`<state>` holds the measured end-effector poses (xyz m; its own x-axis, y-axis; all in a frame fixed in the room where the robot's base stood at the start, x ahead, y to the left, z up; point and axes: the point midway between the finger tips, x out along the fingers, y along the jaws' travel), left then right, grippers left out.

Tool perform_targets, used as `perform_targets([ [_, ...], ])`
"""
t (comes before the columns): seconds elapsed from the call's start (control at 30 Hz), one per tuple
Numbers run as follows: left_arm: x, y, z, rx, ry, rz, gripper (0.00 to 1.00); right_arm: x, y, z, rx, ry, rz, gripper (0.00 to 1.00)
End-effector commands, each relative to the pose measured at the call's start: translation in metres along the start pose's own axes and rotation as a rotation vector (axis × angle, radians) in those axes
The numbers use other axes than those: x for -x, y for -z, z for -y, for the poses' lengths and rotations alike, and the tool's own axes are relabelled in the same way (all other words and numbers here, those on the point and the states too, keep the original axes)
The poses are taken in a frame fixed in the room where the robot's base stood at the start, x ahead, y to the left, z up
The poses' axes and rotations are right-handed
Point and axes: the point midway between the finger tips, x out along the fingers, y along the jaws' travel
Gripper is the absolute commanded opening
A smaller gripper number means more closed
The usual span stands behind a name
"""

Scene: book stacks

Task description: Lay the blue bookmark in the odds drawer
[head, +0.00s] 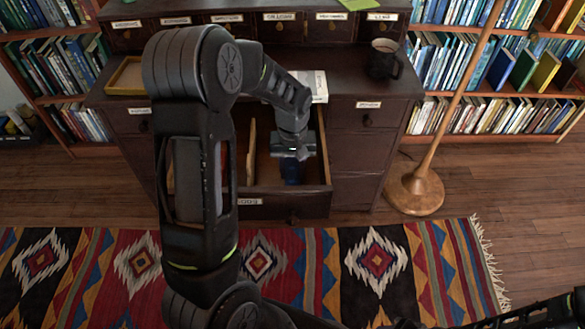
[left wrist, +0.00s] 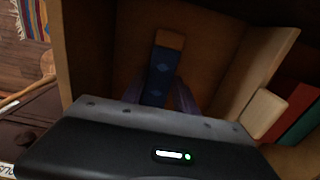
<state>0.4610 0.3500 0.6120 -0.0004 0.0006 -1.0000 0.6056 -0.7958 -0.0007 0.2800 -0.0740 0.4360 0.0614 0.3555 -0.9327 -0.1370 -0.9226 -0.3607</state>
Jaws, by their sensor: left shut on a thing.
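The blue bookmark (head: 291,174) hangs below my left gripper (head: 292,158), inside the open drawer's outline. In the left wrist view the blue bookmark (left wrist: 158,76) has a darker blue diamond pattern and a brown end, and it sits between the two fingers of my left gripper (left wrist: 160,98), which is shut on it. The open odds drawer (head: 300,201) is dark wood, with a white label on its front that is hard to read. Whether the bookmark touches the drawer floor I cannot tell. My right gripper is out of view.
A pale wooden divider (head: 251,152) stands in the drawer; red and green items (left wrist: 300,122) lie beyond it in the left wrist view. A dark mug (head: 384,62), a white book (head: 313,84) and a wooden tray (head: 126,77) are on the desk. A lamp (head: 419,190) stands right.

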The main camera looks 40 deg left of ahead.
Motion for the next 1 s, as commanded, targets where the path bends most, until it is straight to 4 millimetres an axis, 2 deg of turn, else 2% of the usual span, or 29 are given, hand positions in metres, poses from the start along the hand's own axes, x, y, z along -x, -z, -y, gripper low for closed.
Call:
perform_targets([
  [0.07,0.0,0.0,0.0,0.0,0.0,0.0,0.0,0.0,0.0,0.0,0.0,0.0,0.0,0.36],
  [0.1,0.0,0.0,0.0,0.0,0.0,0.0,0.37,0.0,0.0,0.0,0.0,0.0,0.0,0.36],
  [0.4,0.0,0.0,0.0,0.0,0.0,0.0,0.6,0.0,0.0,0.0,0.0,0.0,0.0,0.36],
  [0.73,0.004,0.0,0.0,0.0,0.0,0.0,0.6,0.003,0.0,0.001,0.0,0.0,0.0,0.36],
  [1.0,0.026,0.0,0.0,0.0,0.0,0.0,0.6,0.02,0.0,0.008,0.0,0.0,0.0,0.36],
])
